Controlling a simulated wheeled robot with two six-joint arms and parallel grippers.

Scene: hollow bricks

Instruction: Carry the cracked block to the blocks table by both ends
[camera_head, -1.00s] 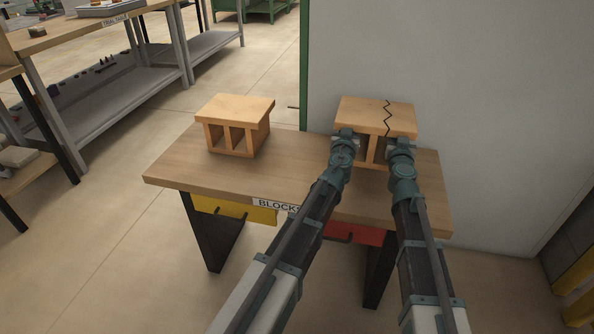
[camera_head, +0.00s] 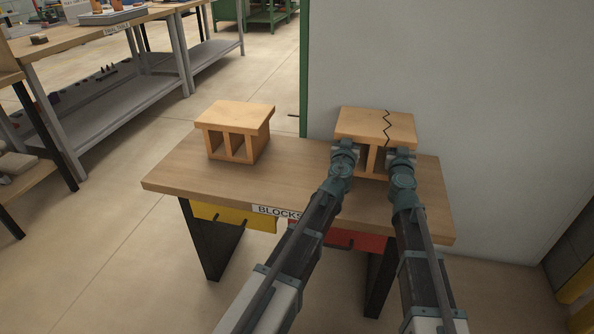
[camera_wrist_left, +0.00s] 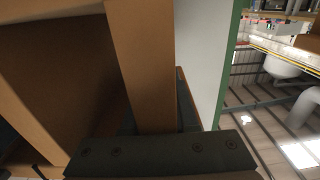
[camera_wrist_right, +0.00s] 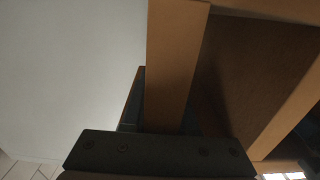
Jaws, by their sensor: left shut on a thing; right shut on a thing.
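The cracked block (camera_head: 362,125), a tan hollow brick with a dark zigzag crack across its top, is level over the right part of the blocks table (camera_head: 300,185). My left gripper (camera_head: 344,149) is shut on its left end wall, which also shows in the left wrist view (camera_wrist_left: 143,65). My right gripper (camera_head: 401,156) is shut on its right end wall, seen in the right wrist view (camera_wrist_right: 174,65). My grippers hide much of its front and underside, so I cannot tell whether it touches the tabletop.
A second, uncracked hollow block (camera_head: 236,120) stands on the table's left part. Bare tabletop lies between the two blocks. A grey wall (camera_head: 480,130) rises close behind the cracked block. Workbenches (camera_head: 110,35) stand at the far left.

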